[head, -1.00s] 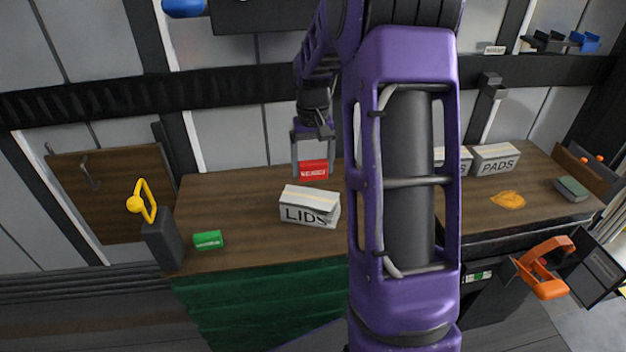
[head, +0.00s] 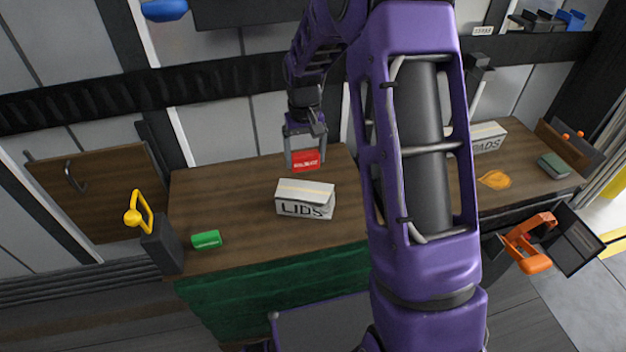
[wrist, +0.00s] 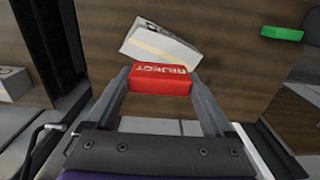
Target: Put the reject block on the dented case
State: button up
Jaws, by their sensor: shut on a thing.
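The red reject block (head: 306,160) is held between the fingers of my gripper (head: 305,152), which is shut on it. In the wrist view the red block (wrist: 160,80) shows its REJECT lettering upside down between the fingertips. The white LIDS case (head: 305,208) stands on the wooden bench, in front of the block in the head view; its right end looks crumpled, so it appears to be the dented case. In the wrist view the case (wrist: 158,48) lies just beyond the block, partly hidden by it. The block is not over the case's middle.
A green block (head: 206,239) lies on the bench (head: 225,205) at the left, near a dark post with a yellow handle (head: 140,212). A PADS box (head: 487,140), an orange patch (head: 494,180) and a grey-green box (head: 556,166) are at the right. My arm hides the middle.

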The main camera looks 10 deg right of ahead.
aim_at(305, 154)
notch_tip(305, 154, down, 8)
jog(key=shift+r, duration=0.1)
dwell(0.4)
jog(key=shift+b, duration=0.3)
jog(key=o, duration=1.2)
notch_tip(305, 154, up, 12)
jog(key=shift+r+p, duration=0.1)
jog(key=shift+p, duration=0.4)
